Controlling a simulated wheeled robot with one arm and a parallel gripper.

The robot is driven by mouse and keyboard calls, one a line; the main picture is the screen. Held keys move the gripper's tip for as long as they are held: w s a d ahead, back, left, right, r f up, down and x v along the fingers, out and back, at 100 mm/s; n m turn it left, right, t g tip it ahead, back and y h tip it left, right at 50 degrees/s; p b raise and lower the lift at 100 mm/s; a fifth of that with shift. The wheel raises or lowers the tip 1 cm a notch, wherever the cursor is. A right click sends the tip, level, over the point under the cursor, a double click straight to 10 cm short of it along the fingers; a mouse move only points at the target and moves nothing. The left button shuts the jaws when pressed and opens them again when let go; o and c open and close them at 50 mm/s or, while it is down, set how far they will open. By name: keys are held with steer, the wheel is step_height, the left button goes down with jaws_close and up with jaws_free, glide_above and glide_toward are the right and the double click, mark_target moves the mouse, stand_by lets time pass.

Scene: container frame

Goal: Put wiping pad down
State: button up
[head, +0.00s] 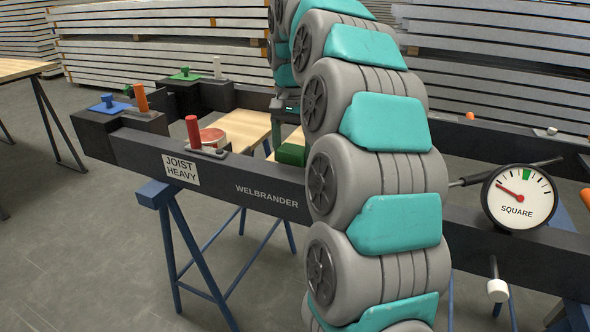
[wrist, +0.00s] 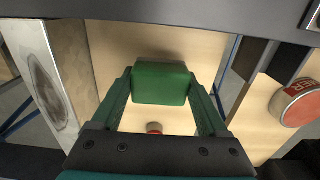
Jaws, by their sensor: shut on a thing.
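The wiping pad appears to be the green block (wrist: 160,82) between my fingers in the wrist view. My gripper (wrist: 161,90) is shut on it, with one finger along each side. In the head view a green block (head: 291,154), likely the same pad, shows just left of my arm, behind the near black beam (head: 240,180). The pad is over a pale wooden board (wrist: 125,45). I cannot tell whether it touches the board. My arm hides most of the gripper in the head view.
A red-lidded tin (wrist: 298,103) stands right of my gripper, also visible in the head view (head: 212,138). A pale plate with a dark stain (wrist: 42,80) is at left. A gauge marked SQUARE (head: 519,197) and a red handle (head: 193,133) stand along the near beam.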

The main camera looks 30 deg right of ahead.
steer(key=shift+f+b, duration=0.3)
steer(key=shift+f, duration=1.05)
steer(key=shift+f, duration=0.1)
steer(key=o, duration=1.1)
